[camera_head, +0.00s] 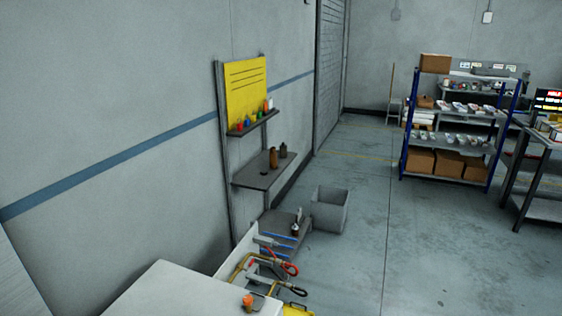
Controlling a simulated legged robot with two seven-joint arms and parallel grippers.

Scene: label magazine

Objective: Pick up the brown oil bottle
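Neither of my grippers shows in the head view.
Small colored bottles stand on the upper shelf (262,121) below a yellow board (246,90). A grey bin (330,209) stands on the floor right of the rack. A white surface (170,290) and tools fill the near front. Floor at the right is clear before the blue-post shelving (404,150).

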